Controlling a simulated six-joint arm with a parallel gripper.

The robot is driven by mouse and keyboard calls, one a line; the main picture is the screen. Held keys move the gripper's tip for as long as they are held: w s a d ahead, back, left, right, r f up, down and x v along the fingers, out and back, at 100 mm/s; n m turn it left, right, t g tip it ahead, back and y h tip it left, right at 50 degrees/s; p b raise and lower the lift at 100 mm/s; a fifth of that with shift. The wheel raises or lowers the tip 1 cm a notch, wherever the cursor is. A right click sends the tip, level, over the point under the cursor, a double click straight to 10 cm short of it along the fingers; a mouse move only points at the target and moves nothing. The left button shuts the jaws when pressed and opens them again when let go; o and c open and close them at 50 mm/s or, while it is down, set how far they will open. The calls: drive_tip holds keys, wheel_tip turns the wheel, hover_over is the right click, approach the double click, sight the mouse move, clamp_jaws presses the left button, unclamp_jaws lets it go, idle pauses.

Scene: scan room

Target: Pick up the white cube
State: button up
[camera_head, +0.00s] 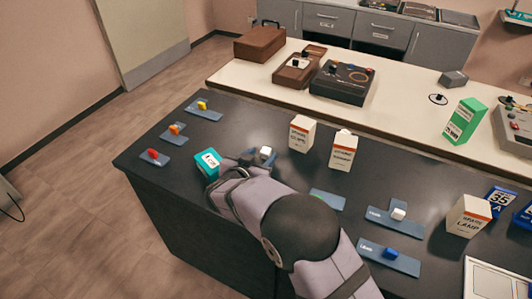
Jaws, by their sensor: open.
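One small white cube (265,152) is near the middle of the dark counter, just past the end of my arm. A second white cube (398,214) sits on a blue-grey mat (378,216) to the right. My gripper (258,158) is open, close to the first white cube. My arm hides part of it, and I cannot tell whether its fingers are around the cube or only beside it.
A teal box (207,163) stands just left of my gripper. Two white-and-orange cartons (302,133) (343,150) stand to its right. Yellow (202,105), orange (175,128), red (153,153) and blue (390,253) pieces lie on mats.

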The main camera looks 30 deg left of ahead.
sight(265, 153)
drive_tip(key=shift+x, duration=1.55)
drive_tip(key=c, duration=1.1)
drive_tip(key=shift+c, duration=0.2)
wheel_tip(265, 153, up, 10)
drive_tip(key=shift+p, duration=0.45)
